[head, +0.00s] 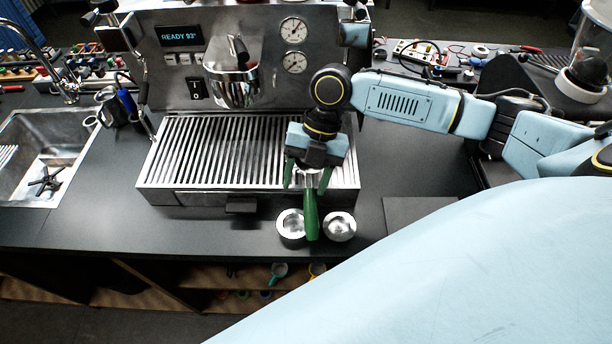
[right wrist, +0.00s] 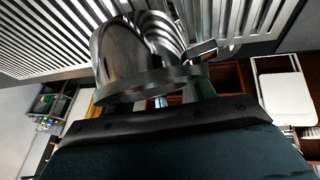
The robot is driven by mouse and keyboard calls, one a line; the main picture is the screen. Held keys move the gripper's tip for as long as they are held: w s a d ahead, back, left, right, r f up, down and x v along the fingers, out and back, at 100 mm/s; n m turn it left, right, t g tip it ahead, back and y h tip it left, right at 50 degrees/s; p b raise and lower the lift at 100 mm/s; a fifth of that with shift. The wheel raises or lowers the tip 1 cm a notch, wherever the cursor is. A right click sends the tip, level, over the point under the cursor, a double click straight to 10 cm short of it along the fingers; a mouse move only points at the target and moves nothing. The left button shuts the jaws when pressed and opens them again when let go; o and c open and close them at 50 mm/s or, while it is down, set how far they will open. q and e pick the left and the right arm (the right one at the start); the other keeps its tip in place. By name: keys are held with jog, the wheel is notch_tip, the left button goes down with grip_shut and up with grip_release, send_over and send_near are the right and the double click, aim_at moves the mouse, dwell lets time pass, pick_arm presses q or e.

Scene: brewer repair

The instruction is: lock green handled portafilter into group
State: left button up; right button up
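The green handled portafilter shows its green handle (head: 311,215) pointing toward me, over the front edge of the drip tray. My right gripper (head: 308,181) has its two green fingers spread on either side of the portafilter's metal head. In the right wrist view the head's steel cylinder and flange (right wrist: 150,84) fill the space between the fingertips, which look to be against it. The handle is not visible there. The chrome group (head: 232,78) on the machine front is up and to the left of the gripper. My left gripper is not in view.
The slatted drip tray (head: 215,150) lies below the group. Two round metal cups, a left one (head: 291,226) and a right one (head: 340,227), stand on the counter beside the handle. A steel pitcher (head: 111,106) and a sink (head: 40,150) are at the left.

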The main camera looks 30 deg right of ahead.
aim_at(307, 186)
notch_tip(307, 186, up, 10)
dwell(0.6)
jog(key=shift+s, duration=0.1)
